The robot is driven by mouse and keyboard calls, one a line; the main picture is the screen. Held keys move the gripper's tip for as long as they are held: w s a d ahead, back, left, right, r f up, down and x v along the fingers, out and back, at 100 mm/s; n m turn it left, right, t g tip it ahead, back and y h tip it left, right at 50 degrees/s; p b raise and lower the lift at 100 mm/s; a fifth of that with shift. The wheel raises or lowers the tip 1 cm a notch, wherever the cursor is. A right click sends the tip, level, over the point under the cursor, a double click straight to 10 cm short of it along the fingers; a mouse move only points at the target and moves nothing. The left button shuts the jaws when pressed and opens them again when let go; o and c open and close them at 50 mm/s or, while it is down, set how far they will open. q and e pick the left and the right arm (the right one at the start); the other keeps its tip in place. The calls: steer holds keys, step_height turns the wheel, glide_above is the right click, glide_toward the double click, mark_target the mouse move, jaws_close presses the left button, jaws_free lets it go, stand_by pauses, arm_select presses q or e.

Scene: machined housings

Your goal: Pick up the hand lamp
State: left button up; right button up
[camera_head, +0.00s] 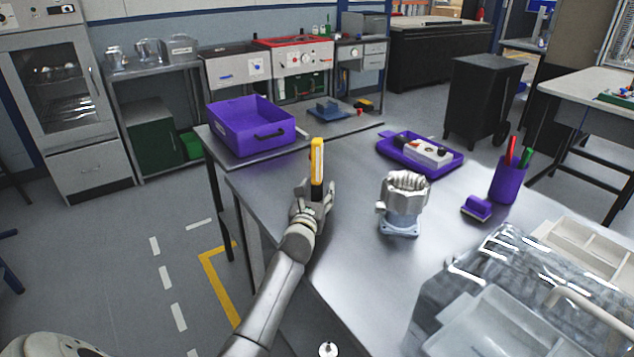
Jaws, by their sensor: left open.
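The hand lamp (317,160) is a slim yellow and black lamp with a pale strip down its front. It stands upright near the left side of the metal table (350,255). My left gripper (314,192) is at the lower part of the lamp, with its fingers open on either side of it. The lamp's lower end is hidden by the gripper, and I cannot tell whether the fingers touch it. My right gripper is not in view.
A machined housing (403,205) stands right of the lamp. Behind are a purple bin (236,141) and a purple tray (395,157) holding a white device. A purple pen cup (506,182), a purple block (477,208) and a clear container (440,290) occupy the right side.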

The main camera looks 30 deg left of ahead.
arm_select(q)
steer(key=c, duration=1.1)
jaws_close()
steer(key=shift+r, duration=0.15)
